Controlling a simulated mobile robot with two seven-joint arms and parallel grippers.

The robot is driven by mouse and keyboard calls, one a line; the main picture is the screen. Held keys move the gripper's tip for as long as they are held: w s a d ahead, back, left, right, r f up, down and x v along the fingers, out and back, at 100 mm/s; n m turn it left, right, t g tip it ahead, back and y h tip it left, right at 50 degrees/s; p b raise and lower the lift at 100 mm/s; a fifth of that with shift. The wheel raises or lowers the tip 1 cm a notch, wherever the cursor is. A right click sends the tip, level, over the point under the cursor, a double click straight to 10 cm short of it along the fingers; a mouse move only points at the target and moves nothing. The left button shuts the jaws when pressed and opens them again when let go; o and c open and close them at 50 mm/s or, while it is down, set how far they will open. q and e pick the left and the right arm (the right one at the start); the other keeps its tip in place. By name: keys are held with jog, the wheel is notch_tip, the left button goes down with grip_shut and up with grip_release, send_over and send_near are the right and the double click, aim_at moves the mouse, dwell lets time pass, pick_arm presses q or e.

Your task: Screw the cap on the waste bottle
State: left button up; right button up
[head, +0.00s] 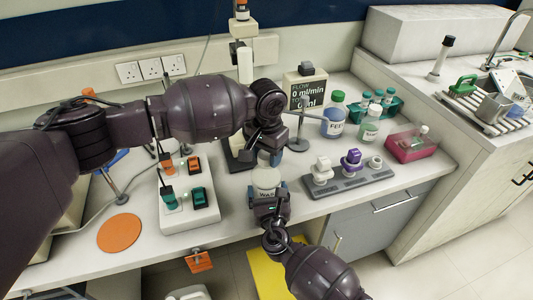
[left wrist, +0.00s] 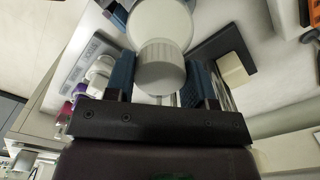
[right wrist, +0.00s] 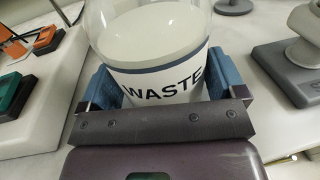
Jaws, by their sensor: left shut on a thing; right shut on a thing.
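The waste bottle (head: 266,180) stands upright near the front edge of the bench, a clear bottle with pale contents and a white WASTE label (right wrist: 165,85). My right gripper (head: 268,190) is shut around its labelled body from the front, one blue finger on each side. My left gripper (head: 271,152) is directly above the bottle, pointing down. In the left wrist view it is shut on the white ribbed cap (left wrist: 161,70), with a round pale shape behind the cap. The bottle's neck is hidden, so I cannot tell whether the cap sits on the thread.
A white box with orange and green switches (head: 190,215) stands left of the bottle. A grey rack with knobbed pieces (head: 348,182) stands to the right. Behind are the pump display (head: 306,90) and the feed bottle (head: 333,118). An orange disc (head: 119,233) lies at left.

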pick_arm(q)
jog(key=m, duration=0.6)
jog(key=o, duration=1.1)
notch_tip(320, 180, up, 12)
pick_arm(e)
jog(key=o, duration=1.4)
jog(key=shift+o, duration=0.2)
jog(key=shift+s, duration=0.1)
